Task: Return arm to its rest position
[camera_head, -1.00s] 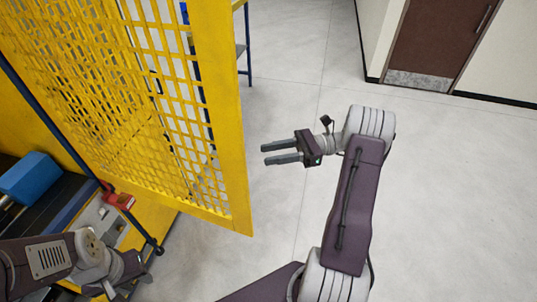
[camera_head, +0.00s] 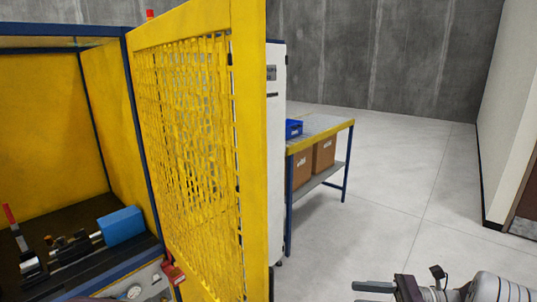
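My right gripper (camera_head: 372,294) shows at the bottom edge, right of centre, with its fingers pointing left. Its upper finger is visible and the lower one is mostly cut off by the frame edge. Nothing shows held at the visible finger, and bare floor lies behind it. My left gripper is outside the view.
A yellow mesh door (camera_head: 190,150) stands open on the machine. Inside are a blue block (camera_head: 122,225) and a red-handled clamp (camera_head: 10,216). A table (camera_head: 335,127) with a blue bin (camera_head: 293,128) and cardboard boxes (camera_head: 323,153) stands behind. The floor (camera_head: 395,185) at right is clear.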

